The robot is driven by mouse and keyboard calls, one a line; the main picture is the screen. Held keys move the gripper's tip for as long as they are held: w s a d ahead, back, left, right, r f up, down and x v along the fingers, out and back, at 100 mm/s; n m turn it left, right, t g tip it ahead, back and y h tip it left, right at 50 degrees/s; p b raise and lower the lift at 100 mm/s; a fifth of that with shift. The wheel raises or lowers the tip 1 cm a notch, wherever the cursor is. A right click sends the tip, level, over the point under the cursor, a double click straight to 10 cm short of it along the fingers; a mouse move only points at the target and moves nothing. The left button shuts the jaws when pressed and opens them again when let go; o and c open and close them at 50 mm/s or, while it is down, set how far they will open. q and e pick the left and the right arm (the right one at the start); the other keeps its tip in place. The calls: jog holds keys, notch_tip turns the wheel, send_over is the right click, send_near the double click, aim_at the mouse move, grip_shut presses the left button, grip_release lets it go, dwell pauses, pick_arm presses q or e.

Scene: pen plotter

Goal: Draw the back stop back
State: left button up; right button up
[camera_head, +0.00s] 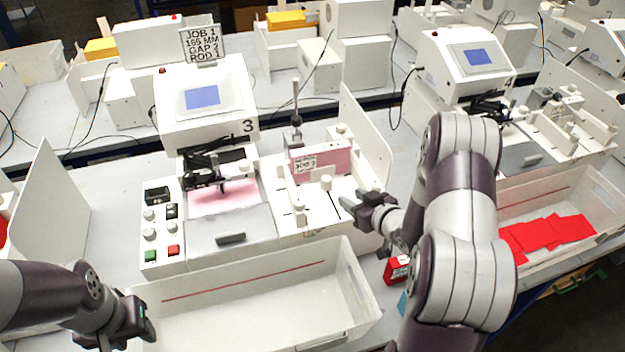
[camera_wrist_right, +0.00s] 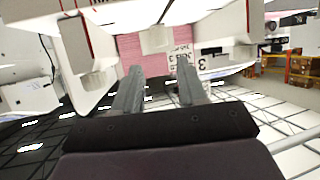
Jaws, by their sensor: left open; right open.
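The plotter station marked 3 (camera_head: 205,105) stands at centre-left with a card feeder (camera_head: 330,205) on its right side. A pink card stack (camera_head: 335,160) with a printed label stands upright in the feeder. I cannot tell for sure which feeder part is the back stop. My right gripper (camera_head: 351,203) is open and empty at the feeder's right front. In the right wrist view its two fingers (camera_wrist_right: 160,92) are apart, with the pink stack (camera_wrist_right: 150,45) beyond them. My left gripper (camera_head: 148,325) is open near the tray's left end.
A white tray (camera_head: 335,330) lies in front of the station. A tall white side panel (camera_head: 365,140) stands right of the feeder. A red box (camera_head: 396,268) is beside the tray, close to my right arm. A sign (camera_head: 200,45) reads job 1, 165 mm, gap 2, rod 1.

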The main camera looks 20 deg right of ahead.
aim_at(329, 183)
jog(key=p+x, duration=0.3)
jog(key=x, duration=0.8)
jog(key=shift+w+d+r, duration=0.1)
jog(key=shift+w, duration=0.15)
jog(key=shift+w+f, duration=0.25)
jog(key=shift+w, duration=0.2)
